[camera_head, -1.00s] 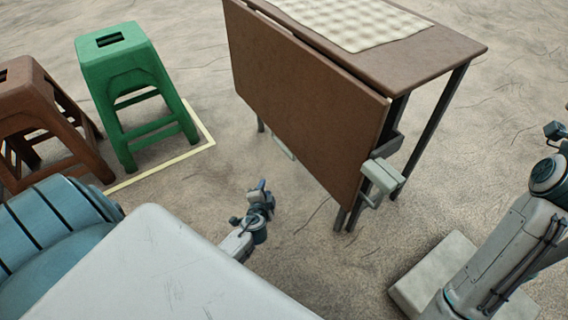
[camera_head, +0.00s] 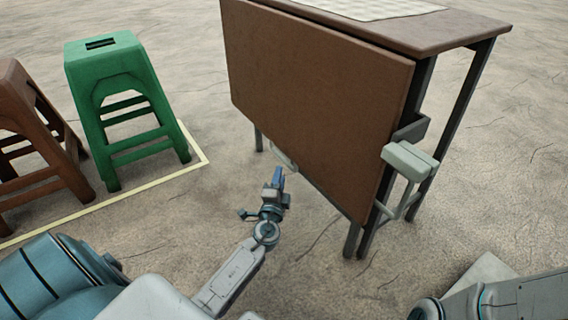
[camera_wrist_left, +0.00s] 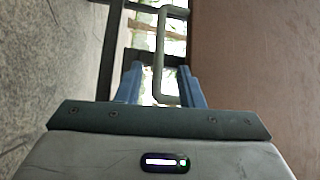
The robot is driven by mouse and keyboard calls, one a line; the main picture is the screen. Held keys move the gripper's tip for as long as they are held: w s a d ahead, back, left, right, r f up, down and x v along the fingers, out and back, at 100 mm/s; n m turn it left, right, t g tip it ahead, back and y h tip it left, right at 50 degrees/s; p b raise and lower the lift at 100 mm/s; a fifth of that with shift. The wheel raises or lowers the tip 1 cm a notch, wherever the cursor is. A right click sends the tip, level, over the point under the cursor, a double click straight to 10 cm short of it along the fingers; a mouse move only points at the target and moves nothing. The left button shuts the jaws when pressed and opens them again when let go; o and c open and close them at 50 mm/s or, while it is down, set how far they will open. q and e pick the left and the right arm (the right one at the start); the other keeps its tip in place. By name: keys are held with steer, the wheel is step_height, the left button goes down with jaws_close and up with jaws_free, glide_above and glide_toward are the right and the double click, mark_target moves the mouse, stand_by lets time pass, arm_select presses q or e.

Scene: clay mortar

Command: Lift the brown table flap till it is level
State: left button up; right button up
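The brown table flap (camera_head: 310,95) hangs down steeply from the edge of the brown table (camera_head: 430,30). A pale grey handle (camera_head: 284,158) shows at its lower edge. My left gripper (camera_head: 278,178) is low over the floor, close to this handle and partly overlapping it in the head view. In the left wrist view, the blue fingers (camera_wrist_left: 160,84) are apart, with the handle's looped bar (camera_wrist_left: 161,45) between and ahead of them; I cannot tell whether they touch it. The flap (camera_wrist_left: 250,60) fills the right side there. My right gripper is out of view.
A grey-green block on a bracket (camera_head: 410,160) sticks out at the table's near right end. A green stool (camera_head: 118,70) and a brown stool (camera_head: 15,85) stand left, by a yellow floor line (camera_head: 170,176). A checked cloth (camera_head: 380,8) lies on the table.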

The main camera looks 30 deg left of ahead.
mark_target(284, 158)
arm_select(q)
steer(key=b+x, duration=0.1)
steer(key=x, duration=0.7)
steer(key=shift+c, duration=0.2)
steer(key=shift+f, duration=0.1)
jaws_close()
